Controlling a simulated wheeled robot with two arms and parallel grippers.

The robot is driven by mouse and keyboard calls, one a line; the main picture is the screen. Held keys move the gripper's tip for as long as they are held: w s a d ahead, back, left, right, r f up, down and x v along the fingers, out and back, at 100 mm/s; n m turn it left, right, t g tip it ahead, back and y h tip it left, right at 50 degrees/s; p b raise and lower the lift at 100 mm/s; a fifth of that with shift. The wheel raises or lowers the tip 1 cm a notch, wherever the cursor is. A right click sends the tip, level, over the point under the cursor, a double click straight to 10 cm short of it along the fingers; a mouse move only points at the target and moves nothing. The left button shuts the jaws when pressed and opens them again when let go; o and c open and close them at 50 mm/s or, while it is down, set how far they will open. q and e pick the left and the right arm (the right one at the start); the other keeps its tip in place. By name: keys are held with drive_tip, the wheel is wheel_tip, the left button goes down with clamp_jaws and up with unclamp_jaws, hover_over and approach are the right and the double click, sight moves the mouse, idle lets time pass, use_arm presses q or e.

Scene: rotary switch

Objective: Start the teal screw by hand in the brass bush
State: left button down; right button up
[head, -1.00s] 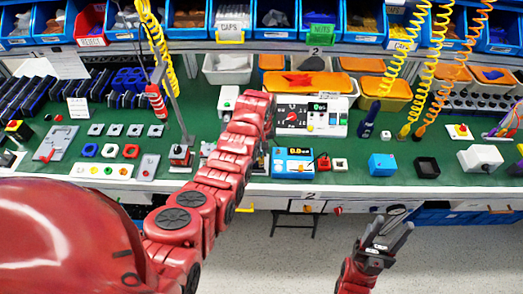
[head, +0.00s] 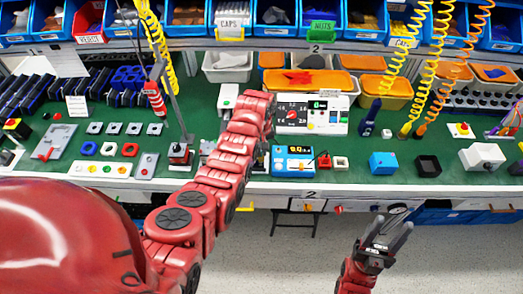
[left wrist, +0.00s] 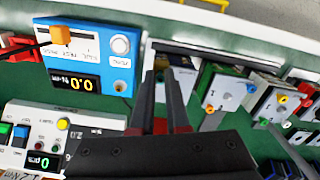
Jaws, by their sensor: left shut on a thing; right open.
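My left gripper (left wrist: 163,95) points away from the camera in the left wrist view, with its two dark, red-edged fingers close together. In the head view my red left arm reaches over the bench and hides the fingertips. My right gripper (head: 394,224) is open and empty, in front of the bench and over the floor.
The green bench (head: 345,178) carries a blue meter (head: 292,162), which also shows in the left wrist view (left wrist: 118,72). A white dial panel (head: 330,118) stands behind it. A blue box (head: 383,163) and black box (head: 428,166) are to the right.

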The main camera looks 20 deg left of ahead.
use_arm(q)
drive_tip(key=shift+f, duration=0.2)
idle(0.4)
drive_tip(key=shift+b, duration=0.3)
drive_tip(key=m, duration=0.3)
drive_tip(key=shift+f+b, duration=0.15)
drive_tip(key=shift+b, duration=0.25)
drive_tip(key=m, duration=0.2)
drive_tip(key=shift+m, duration=0.4)
drive_tip(key=m+b, duration=0.1)
drive_tip(key=m, duration=0.1)
drive_tip(key=shift+m, duration=0.3)
drive_tip(key=m, duration=0.3)
drive_tip(key=shift+b, duration=0.3)
